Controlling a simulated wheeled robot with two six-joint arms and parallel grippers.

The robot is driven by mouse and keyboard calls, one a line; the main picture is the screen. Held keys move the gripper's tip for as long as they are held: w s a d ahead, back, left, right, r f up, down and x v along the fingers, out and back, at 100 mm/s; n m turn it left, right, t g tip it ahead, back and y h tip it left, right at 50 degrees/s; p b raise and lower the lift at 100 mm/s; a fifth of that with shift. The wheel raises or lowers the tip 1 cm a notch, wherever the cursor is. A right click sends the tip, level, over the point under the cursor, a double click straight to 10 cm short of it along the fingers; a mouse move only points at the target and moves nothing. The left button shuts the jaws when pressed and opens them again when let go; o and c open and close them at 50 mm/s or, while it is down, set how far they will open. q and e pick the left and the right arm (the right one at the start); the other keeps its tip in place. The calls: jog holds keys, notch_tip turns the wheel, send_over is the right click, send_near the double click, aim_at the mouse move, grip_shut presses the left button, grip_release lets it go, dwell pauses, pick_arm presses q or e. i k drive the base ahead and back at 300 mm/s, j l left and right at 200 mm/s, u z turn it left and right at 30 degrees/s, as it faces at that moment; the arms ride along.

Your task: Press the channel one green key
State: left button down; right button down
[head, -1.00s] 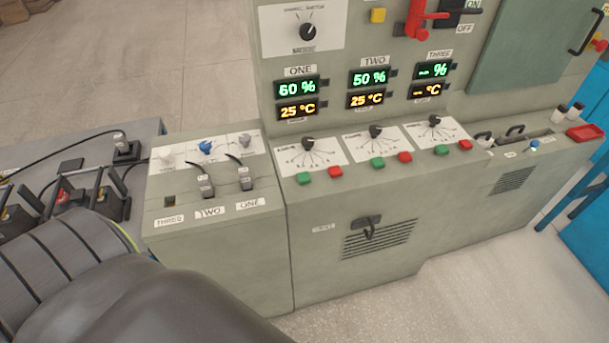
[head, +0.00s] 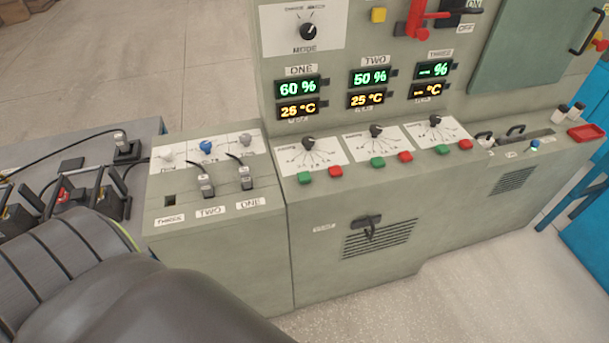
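A dial (head: 308,143) sits just above the keys. A dark arm part of mine fills the lower left corner. Neither gripper shows, and nothing covers the green key.
Channel two has its own green key (head: 377,163) and red key (head: 406,157), and channel three has a green key (head: 441,151) and red key (head: 465,145). Plugs with leads (head: 207,185) stand on the left panel. A T-handle (head: 367,225) sticks out of the front.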

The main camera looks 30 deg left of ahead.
aim_at(303, 177)
jog(key=i+l, duration=0.4)
jog(key=i, duration=0.2)
jog(key=i+l, duration=0.4)
jog(key=i, duration=0.2)
jog(key=u, duration=1.7)
